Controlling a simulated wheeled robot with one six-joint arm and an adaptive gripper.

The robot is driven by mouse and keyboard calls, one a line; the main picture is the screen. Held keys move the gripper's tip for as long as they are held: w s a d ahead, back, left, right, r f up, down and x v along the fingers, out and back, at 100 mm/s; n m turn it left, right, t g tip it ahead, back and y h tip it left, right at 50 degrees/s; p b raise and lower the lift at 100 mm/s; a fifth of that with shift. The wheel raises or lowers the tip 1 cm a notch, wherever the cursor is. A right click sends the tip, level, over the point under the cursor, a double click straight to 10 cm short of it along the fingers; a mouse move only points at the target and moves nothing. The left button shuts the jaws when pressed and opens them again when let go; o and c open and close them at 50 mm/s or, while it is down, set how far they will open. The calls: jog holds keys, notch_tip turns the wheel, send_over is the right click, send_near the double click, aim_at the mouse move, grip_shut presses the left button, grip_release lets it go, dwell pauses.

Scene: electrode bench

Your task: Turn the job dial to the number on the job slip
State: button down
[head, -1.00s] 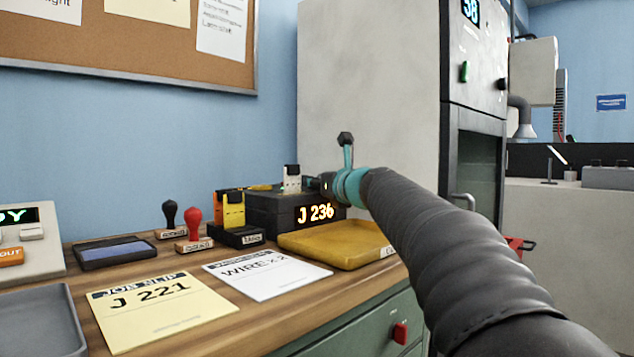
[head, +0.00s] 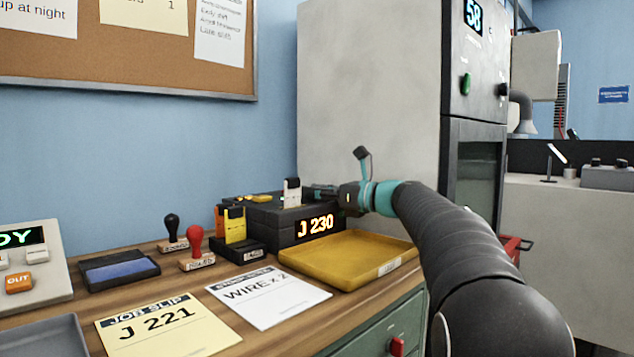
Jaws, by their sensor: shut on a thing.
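The black job box (head: 265,215) stands at the back of the wooden bench, and its lit orange display (head: 315,226) reads J 230. The yellow job slip (head: 155,325) lies flat at the front of the bench and reads J 221. My gripper (head: 322,191) is at the top right of the box, reaching in from the right, and is shut. The dial itself is hidden or too small to make out at the fingers, but the changing number fits a hold on it.
A white block-like piece (head: 291,191) stands on the box beside my fingers. A yellow tray (head: 350,262) lies in front of the box. A white WIRE x2 slip (head: 268,295), a red-handled stamp (head: 195,245) and a black-handled stamp (head: 172,232) are to the left.

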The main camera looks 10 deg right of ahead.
dwell(0.5)
jog(key=c, duration=0.8)
grip_release()
jog(key=v, duration=1.2)
jog(key=shift+w+d, duration=0.1)
